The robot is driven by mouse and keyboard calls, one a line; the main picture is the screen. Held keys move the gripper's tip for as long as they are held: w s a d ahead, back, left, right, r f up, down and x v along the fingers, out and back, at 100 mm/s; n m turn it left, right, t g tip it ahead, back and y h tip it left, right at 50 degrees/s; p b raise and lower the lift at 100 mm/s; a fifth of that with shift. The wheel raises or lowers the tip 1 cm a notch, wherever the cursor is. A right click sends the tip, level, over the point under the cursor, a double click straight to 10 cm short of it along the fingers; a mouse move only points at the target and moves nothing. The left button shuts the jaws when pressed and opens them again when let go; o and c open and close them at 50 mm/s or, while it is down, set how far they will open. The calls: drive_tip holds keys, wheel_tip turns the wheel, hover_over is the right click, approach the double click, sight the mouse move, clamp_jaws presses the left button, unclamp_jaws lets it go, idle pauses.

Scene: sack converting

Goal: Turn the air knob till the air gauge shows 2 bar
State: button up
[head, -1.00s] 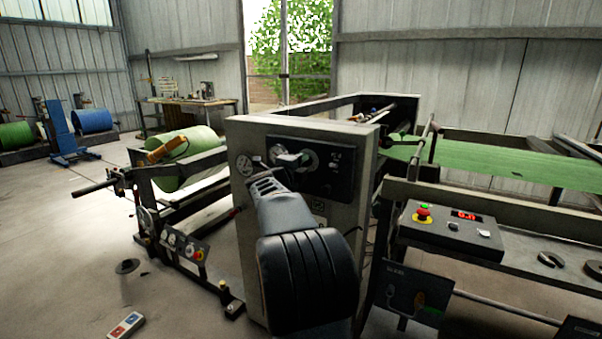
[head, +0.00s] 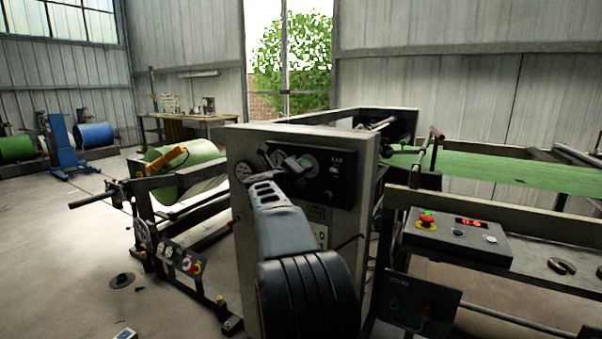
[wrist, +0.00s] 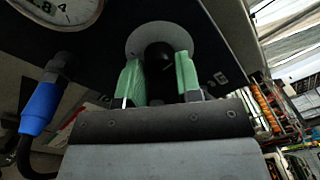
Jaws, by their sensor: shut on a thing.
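In the wrist view, my gripper (wrist: 160,82) has its two green-padded fingers on either side of the black air knob (wrist: 159,58), closed on it. A pale round disc surrounds the knob on the dark panel. A white gauge (wrist: 62,8) shows only its lower part at the upper left, with a few digits; its needle cannot be read. In the head view, the dark panel (head: 343,185) sits on the grey cabinet, with round dials on it. My forearm covers part of it and the knob is hidden there. The dial faces are too small to read.
A blue hose fitting (wrist: 41,107) hangs close left of my gripper. In the head view, a control box (head: 458,238) with a red button stands at right, and a green roll (head: 190,168) lies behind at left. Open floor lies at far left.

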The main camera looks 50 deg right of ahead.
idle(0.4)
drive_tip(key=o, duration=0.9)
drive_tip(key=shift+o, duration=0.2)
drive_tip(key=p+v, duration=0.1)
drive_tip(key=v, duration=1.2)
drive_tip(key=shift+s+a, duration=0.15)
drive_tip(key=shift+a, duration=0.25)
drive_tip(key=shift+r, duration=0.1)
